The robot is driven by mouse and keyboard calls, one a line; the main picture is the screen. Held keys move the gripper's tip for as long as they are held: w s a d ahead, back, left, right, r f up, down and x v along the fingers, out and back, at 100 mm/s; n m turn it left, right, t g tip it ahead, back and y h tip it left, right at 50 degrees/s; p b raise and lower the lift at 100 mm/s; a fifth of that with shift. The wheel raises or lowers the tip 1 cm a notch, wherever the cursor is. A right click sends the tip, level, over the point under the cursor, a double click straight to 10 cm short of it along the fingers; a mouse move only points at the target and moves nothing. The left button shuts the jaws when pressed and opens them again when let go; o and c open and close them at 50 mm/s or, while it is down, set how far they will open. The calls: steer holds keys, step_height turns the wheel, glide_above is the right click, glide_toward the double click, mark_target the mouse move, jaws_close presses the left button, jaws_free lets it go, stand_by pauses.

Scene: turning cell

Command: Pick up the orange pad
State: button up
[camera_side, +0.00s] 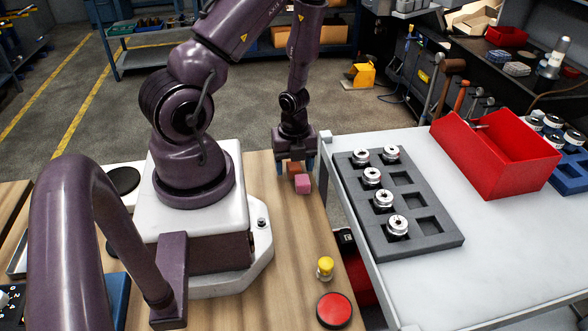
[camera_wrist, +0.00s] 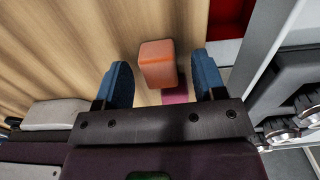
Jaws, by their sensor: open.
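The orange pad (camera_wrist: 158,64) is a small block on the wooden bench. In the wrist view it lies between and slightly beyond my open fingers, with gaps to both. In the side view the orange pad (camera_side: 294,168) is partly hidden behind my gripper (camera_side: 295,166), which points down over it. A pink block (camera_side: 303,184) is close beside the orange pad. In the wrist view only a sliver of the pink block (camera_wrist: 176,97) shows, below the orange pad. My gripper (camera_wrist: 162,85) is open and empty, with blue fingertips on either side.
A grey tray (camera_side: 438,240) with several metal parts sits on the white table (camera_side: 490,262) to the right. A red bin (camera_side: 490,160) stands farther right. A red button (camera_side: 334,309) and a yellow knob (camera_side: 325,268) are at the bench front. Bench surface between them and the blocks is clear.

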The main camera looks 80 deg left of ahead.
mark_target(295, 165)
steer(key=shift+f, duration=0.4)
steer(key=c, duration=1)
steer(key=shift+r, duration=0.2)
step_height(295, 165, up, 18)
steer(key=shift+f, duration=0.15)
stand_by(0.3)
